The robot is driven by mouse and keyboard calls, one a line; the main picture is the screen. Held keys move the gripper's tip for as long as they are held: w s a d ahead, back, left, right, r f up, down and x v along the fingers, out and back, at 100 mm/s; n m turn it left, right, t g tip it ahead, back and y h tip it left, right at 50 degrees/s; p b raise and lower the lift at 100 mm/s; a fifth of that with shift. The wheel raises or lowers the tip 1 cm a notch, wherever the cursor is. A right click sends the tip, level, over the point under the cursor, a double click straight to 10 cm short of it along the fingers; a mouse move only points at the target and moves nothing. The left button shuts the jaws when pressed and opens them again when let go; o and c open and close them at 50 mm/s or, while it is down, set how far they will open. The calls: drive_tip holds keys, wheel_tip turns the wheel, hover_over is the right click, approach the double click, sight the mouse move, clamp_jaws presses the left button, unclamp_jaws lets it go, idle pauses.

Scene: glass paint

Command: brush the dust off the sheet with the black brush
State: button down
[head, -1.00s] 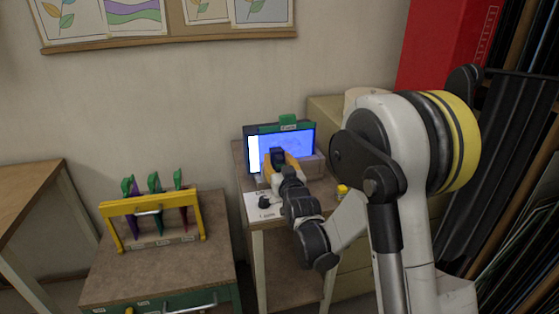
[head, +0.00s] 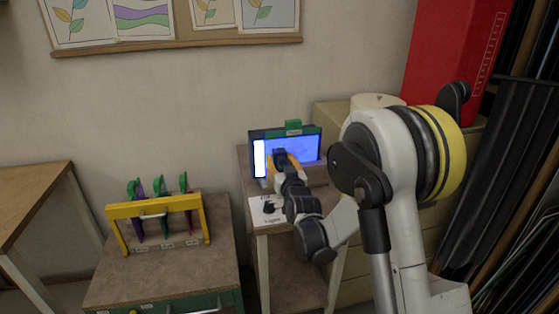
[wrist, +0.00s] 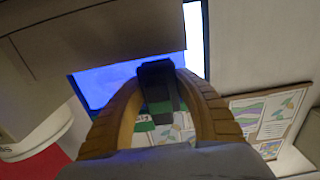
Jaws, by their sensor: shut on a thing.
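The upright sheet (head: 306,147) glows blue in a dark frame on the small side table, with a bright white strip at its left edge. A green clip (head: 293,127) sits on top of the frame. My gripper (head: 284,158) is in front of the sheet, left of its middle. In the wrist view, its yellow-brown fingers (wrist: 160,92) are shut on the black brush (wrist: 156,78), which has a green part. The brush's tip lies against the lit blue area in that picture; I cannot tell whether it touches. Dust cannot be made out clearly.
A white card (head: 267,210) with a black item lies on the side table's front. Left of it, a yellow rack (head: 156,206) holds several coloured tools on a cabinet. A beige cabinet (head: 335,115) stands behind my arm. Pictures (head: 180,20) hang on the wall.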

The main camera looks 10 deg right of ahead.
sight(283, 164)
drive_tip(key=shift+w, duration=1.1)
drive_tip(key=shift+r, duration=0.1)
drive_tip(key=shift+r+p, duration=0.3)
drive_tip(key=shift+r, duration=0.15)
drive_tip(key=shift+s+b, duration=0.3)
drive_tip(key=shift+s, duration=2.7)
drive_tip(key=shift+s, duration=1.5)
